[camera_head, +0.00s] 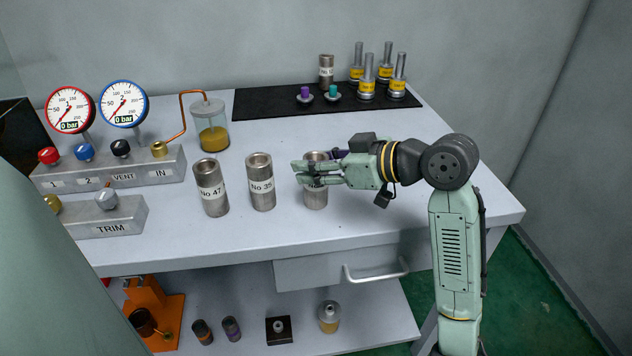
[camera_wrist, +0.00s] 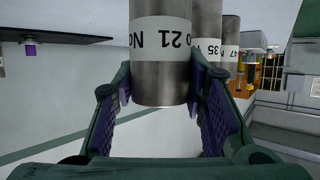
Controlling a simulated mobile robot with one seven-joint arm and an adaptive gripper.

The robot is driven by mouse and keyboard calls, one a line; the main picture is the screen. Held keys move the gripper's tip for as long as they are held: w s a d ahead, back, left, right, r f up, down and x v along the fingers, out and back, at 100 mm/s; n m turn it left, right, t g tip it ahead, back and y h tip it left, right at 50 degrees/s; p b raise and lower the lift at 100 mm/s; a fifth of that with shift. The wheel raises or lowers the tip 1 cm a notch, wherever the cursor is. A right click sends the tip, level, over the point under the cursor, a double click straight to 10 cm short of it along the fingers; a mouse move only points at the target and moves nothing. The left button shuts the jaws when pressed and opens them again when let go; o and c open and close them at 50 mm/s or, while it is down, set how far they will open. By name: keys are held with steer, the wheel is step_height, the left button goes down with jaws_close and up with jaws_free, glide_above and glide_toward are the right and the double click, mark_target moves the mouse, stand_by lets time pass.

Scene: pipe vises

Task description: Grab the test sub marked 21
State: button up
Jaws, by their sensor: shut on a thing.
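The test sub marked 21 (camera_wrist: 162,60) is a grey metal cylinder with a white label band, between the two fingers of my gripper (camera_wrist: 160,92) in the wrist view. In the head view the same sub (camera_head: 316,199) stands upright at the right end of a row on the bench, its middle and label partly hidden by my gripper (camera_head: 308,172). My gripper reaches in from the right and is shut around the sub. The sub marked 35 (camera_head: 261,194) stands just to its left, and the one marked 47 (camera_head: 211,200) further left.
A glass jar of amber liquid (camera_head: 211,138) stands behind the row. Gauges and a valve block (camera_head: 110,172) are at the left. A black mat (camera_head: 270,103) at the back holds another cylinder and several yellow-labelled fittings. The bench right of my gripper is clear.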

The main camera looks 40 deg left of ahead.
jaws_close()
steer(key=shift+r, duration=0.25)
